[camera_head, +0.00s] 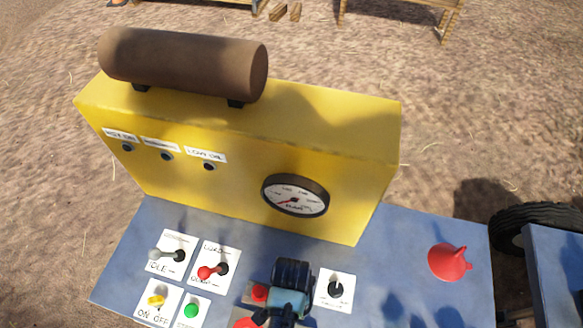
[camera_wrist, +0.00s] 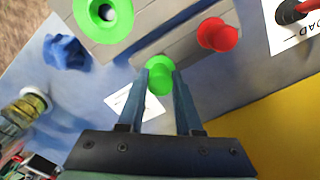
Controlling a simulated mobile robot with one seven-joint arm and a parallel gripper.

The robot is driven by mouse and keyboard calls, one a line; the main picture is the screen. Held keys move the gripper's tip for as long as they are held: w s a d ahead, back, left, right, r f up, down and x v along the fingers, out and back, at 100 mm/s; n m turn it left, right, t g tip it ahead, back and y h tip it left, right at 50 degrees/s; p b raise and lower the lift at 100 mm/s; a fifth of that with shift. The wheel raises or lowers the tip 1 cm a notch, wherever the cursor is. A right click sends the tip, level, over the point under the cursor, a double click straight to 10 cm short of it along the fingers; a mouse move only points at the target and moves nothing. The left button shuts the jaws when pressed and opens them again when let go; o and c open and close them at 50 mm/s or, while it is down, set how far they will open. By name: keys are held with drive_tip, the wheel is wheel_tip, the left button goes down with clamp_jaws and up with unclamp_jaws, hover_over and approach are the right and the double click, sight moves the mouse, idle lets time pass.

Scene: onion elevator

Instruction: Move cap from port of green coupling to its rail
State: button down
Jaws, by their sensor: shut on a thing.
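In the wrist view, the green cap (camera_wrist: 159,80) sits between the fingertips of my gripper (camera_wrist: 162,70), which is shut on it. The green coupling (camera_wrist: 103,14) is a round ring at the top left; its dark central port is open and uncovered. The cap is at the near edge of a grey rail (camera_wrist: 185,48), in line with a red cap (camera_wrist: 218,35) to its right. I cannot tell whether the green cap touches or sits on the rail. In the head view my arm covers the green cap and coupling.
A yellow housing (camera_head: 330,120) with a gauge (camera_head: 295,195) rises behind the blue panel (camera_head: 400,225). Levers and switches, including a red-handled lever (camera_head: 210,272), stand left of my arm. A red funnel-shaped part (camera_head: 450,262) is at right. A blue knob-like part (camera_wrist: 65,52) lies beside the coupling.

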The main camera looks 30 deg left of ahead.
drive_tip(key=shift+f+b, duration=0.3)
drive_tip(key=shift+f, duration=0.75)
idle(1.1)
idle(0.3)
drive_tip(key=shift+c, duration=0.5)
unclamp_jaws()
drive_tip(key=shift+r+p, duration=3.5)
drive_tip(key=shift+p, duration=0.15)
